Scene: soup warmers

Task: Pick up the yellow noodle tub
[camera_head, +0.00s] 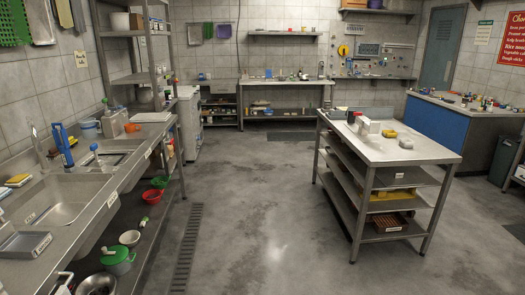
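No thing in view can be named as the yellow noodle tub for sure; everything is far off and small. On the steel table (425,153) at right of centre lie a small yellow item (389,133) and a pale yellow item (406,143). They sit near a white object (369,127). A wider yellow tray-like thing (393,194) is on a lower shelf of the same table. Neither of my grippers is in view.
A long steel sink counter (60,205) runs along the left, with a red bowl (152,197) and a green-lidded pot (117,260) below it. A blue-fronted counter (437,125) stands at the right. The grey floor (270,220) between is clear.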

